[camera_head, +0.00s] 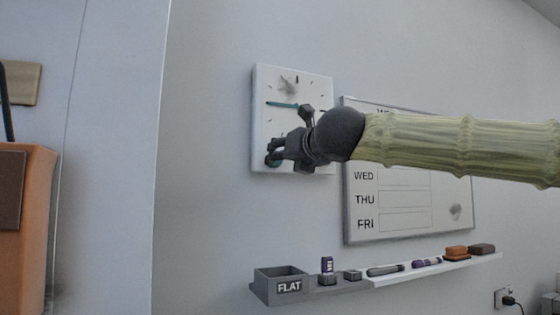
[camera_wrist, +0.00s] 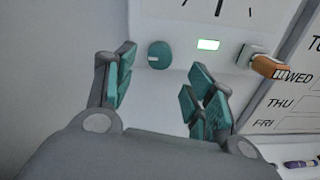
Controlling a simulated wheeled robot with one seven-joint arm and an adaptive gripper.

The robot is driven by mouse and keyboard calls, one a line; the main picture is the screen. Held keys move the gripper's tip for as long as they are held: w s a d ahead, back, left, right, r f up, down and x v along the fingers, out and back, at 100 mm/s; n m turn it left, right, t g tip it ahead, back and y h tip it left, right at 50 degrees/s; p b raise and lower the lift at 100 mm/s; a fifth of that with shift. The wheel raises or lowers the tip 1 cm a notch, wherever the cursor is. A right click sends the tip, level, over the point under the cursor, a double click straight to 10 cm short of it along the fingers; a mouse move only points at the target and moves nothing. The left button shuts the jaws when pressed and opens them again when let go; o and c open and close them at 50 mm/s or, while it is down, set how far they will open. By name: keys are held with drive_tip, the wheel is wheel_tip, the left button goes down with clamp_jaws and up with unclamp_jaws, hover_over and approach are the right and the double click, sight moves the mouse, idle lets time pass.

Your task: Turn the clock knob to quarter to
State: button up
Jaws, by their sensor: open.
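The white clock panel (camera_head: 262,130) is on the wall, mostly visible behind my gripper. Its teal hand (camera_head: 282,104) lies nearly level and reaches toward the left edge of the dial. The round teal knob (camera_wrist: 159,54) is on the lower panel, with a short white mark at its left side. My gripper (camera_wrist: 163,82) is open. In the wrist view the knob appears in the gap between the fingers, just beyond the tips, with no visible contact. In the head view my gripper (camera_head: 285,150) covers much of the lower panel.
A lit green display (camera_wrist: 208,44) and an orange-tipped part (camera_wrist: 268,67) are right of the knob. A weekday whiteboard (camera_head: 405,233) hangs right of the clock. Below is a ledge (camera_head: 415,274) with a grey FLAT box (camera_head: 280,285), markers and erasers. A wall edge stands at left.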

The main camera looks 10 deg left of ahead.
drive_tip(key=v, duration=0.6)
drive_tip(key=shift+s, duration=0.2)
drive_tip(key=shift+d+f, duration=0.15)
